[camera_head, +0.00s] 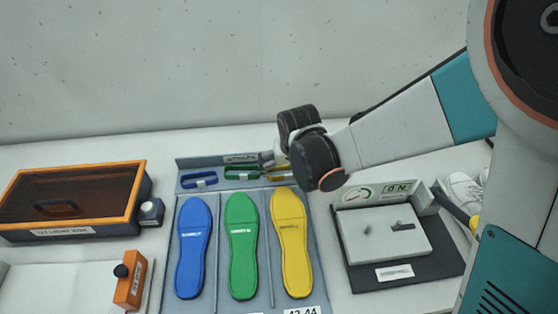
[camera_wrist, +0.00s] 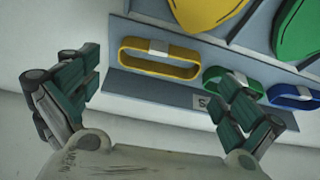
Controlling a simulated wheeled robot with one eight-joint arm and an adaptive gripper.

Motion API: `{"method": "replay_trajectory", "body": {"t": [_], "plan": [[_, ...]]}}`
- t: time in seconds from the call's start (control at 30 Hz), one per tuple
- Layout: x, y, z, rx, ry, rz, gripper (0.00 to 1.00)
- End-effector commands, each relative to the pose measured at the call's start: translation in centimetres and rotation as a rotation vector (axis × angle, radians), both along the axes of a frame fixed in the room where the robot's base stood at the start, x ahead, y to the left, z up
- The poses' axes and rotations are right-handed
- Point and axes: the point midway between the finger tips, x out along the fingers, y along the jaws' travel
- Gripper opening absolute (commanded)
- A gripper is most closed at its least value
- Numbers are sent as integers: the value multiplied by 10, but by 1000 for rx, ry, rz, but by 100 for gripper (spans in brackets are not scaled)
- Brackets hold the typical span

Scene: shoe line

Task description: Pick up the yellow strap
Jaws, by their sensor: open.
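The yellow strap (camera_wrist: 160,58) is a flat oval loop with a pale band at its middle. It lies on the grey strap rack (camera_wrist: 150,88), to the left of the green strap (camera_wrist: 230,80) in the wrist view. In the head view the yellow strap (camera_head: 277,173) is partly hidden by my arm. My gripper (camera_wrist: 157,95) is open and empty, its fingers spread at either side of the yellow strap's near edge. I cannot tell how far above the rack the fingers are. In the head view my gripper (camera_head: 268,157) is over the rack's right end.
The green strap (camera_head: 239,173) and blue strap (camera_head: 199,181) lie left of the yellow one. Blue (camera_head: 193,250), green (camera_head: 241,250) and yellow (camera_head: 291,250) insoles lie in front. A press-like device (camera_head: 385,245) stands right, an orange-framed box (camera_head: 70,195) left.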

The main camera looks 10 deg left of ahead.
Motion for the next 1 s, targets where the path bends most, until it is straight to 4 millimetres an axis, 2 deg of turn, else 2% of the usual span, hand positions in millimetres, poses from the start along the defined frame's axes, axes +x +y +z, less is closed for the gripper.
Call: {"method": "replay_trajectory", "body": {"t": [0.2,0.3,0.53,0.57,0.6,0.7,1.0], "plan": [[13,6,-31,0,0,0,100],[17,7,-41,0,0,0,100],[18,7,-41,0,0,0,100],[18,7,-41,0,0,0,98],[18,7,-41,0,0,0,89],[18,7,-41,0,0,0,70],[18,7,-41,0,0,0,70]]}}
